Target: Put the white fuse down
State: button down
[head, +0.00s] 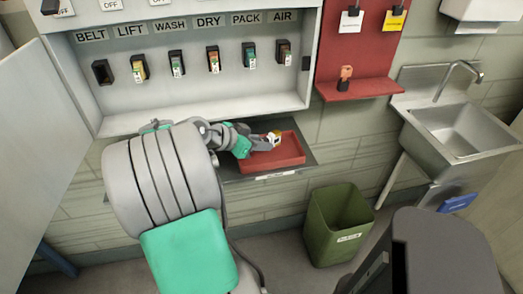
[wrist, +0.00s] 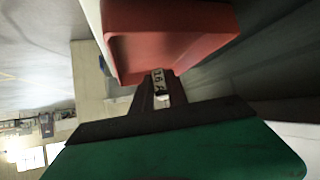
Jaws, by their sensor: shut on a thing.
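My gripper (head: 268,142) is shut on the white fuse (head: 276,136), which shows as a small pale piece in the head view. In the wrist view the white fuse (wrist: 160,84), marked with dark characters, sits between the dark fingertips of my gripper (wrist: 158,92). The fingers hide part of it. In the head view the fuse is over the back part of a shallow red tray (head: 270,165). The red tray (wrist: 175,35) also shows just beyond the fingertips in the wrist view. I cannot tell whether the fuse touches it.
The tray is on a dark grey shelf (head: 308,154) below the open fuse cabinet (head: 215,95), which has several labelled holders. A green bin (head: 318,235) stands on the floor below. A metal sink (head: 465,130) is at right, and a red wall panel (head: 352,50) hangs between.

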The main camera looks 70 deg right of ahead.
jog(key=shift+f, duration=1.5)
jog(key=c, duration=1.3)
grip_release()
jog(key=shift+r, duration=0.1)
jog(key=shift+w+a+r, duration=0.1)
jog(key=shift+a+r, duration=0.05)
jog(key=shift+r, duration=0.05)
jog(key=v, duration=1.1)
jog(key=shift+a+r, duration=0.2)
jog(key=shift+a, duration=0.05)
jog(key=shift+w, duration=0.2)
